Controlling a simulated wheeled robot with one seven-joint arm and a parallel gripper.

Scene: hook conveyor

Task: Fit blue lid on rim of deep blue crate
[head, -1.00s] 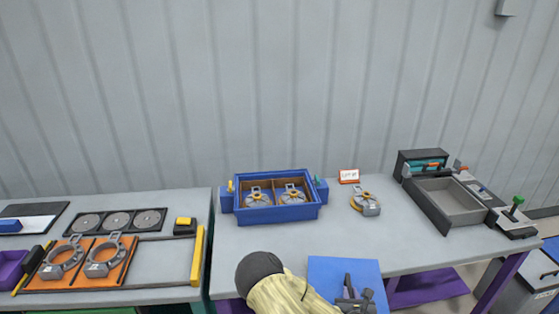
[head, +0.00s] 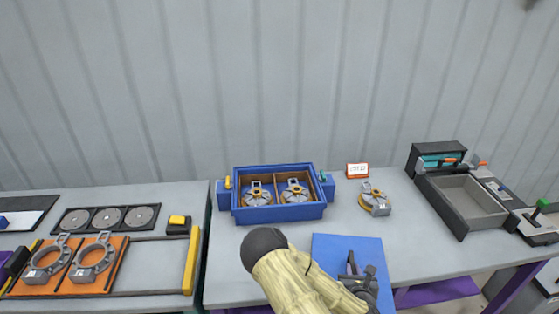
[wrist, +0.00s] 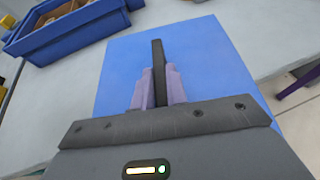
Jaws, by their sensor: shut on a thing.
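The blue lid (head: 335,247) is a flat blue panel with a dark upright handle. My gripper (head: 358,280) is shut on the handle, which shows between the two fingers in the wrist view (wrist: 158,85). The lid is in front and to the right of the crate, at the table's front; whether it touches the table cannot be told. The deep blue crate (head: 280,215) stands open on the table. It has a brown divider and holds two round, yellowish-grey parts (head: 258,195), one in each compartment. A corner of the crate shows at the wrist view's upper left (wrist: 40,45).
A loose round part (head: 375,200) lies right of the crate near a small label card (head: 357,170). A grey tray (head: 465,205) stands further right. On the left table, an orange board (head: 60,285) holds two ring-shaped parts. The table between lid and crate is clear.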

